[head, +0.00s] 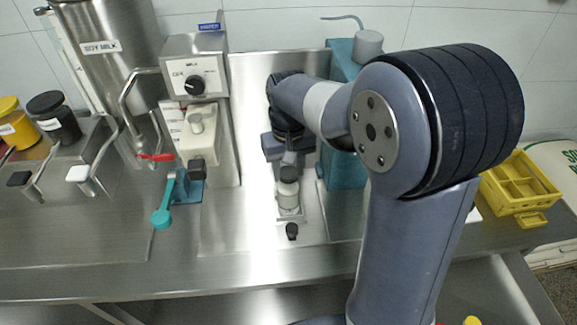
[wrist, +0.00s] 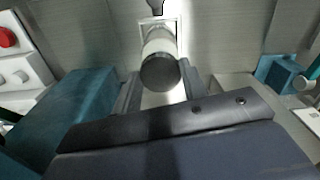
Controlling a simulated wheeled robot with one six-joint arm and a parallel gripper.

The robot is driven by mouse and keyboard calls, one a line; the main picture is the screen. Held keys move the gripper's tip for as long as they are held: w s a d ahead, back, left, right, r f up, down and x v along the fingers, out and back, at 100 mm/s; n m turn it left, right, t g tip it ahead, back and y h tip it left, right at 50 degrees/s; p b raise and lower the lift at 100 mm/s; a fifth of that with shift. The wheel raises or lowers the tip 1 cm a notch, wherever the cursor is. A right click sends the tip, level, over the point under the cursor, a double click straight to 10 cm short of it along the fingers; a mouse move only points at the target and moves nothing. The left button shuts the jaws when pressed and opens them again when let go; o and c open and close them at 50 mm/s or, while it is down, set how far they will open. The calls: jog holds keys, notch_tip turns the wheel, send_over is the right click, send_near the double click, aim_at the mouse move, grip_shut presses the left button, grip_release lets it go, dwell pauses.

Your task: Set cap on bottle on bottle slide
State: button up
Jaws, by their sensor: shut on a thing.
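The pale bottle (head: 288,197) stands upright on the bottle slide (head: 291,216), a narrow metal plate with a black knob. The bottle also shows in the wrist view (wrist: 159,42), on the slide's pale frame (wrist: 177,26). A dark round cap (wrist: 160,73) sits between my fingers, in line with the bottle's top and hiding it. My gripper (head: 289,172) is right above the bottle, and in the wrist view (wrist: 160,80) its fingers close on the cap from both sides. I cannot tell whether the cap touches or sits on the bottle's mouth.
A control box with a dial (head: 195,84) and a teal-handled lever (head: 163,214) stand left of the slide. A teal housing (head: 346,165) stands close on the right. A yellow tray (head: 520,188) lies further right. The counter front is clear.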

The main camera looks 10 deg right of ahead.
jog(key=shift+f, duration=0.5)
dwell(1.0)
jog(key=o, duration=1.6)
jog(key=shift+c, duration=0.2)
jog(key=shift+r, duration=0.1)
jog(key=shift+r+p, duration=2.9)
jog(key=shift+r, duration=0.55)
jog(key=shift+f, duration=0.1)
jog(key=shift+f+b, duration=2.95)
jog(key=shift+f, duration=0.4)
jog(key=shift+r, duration=0.2)
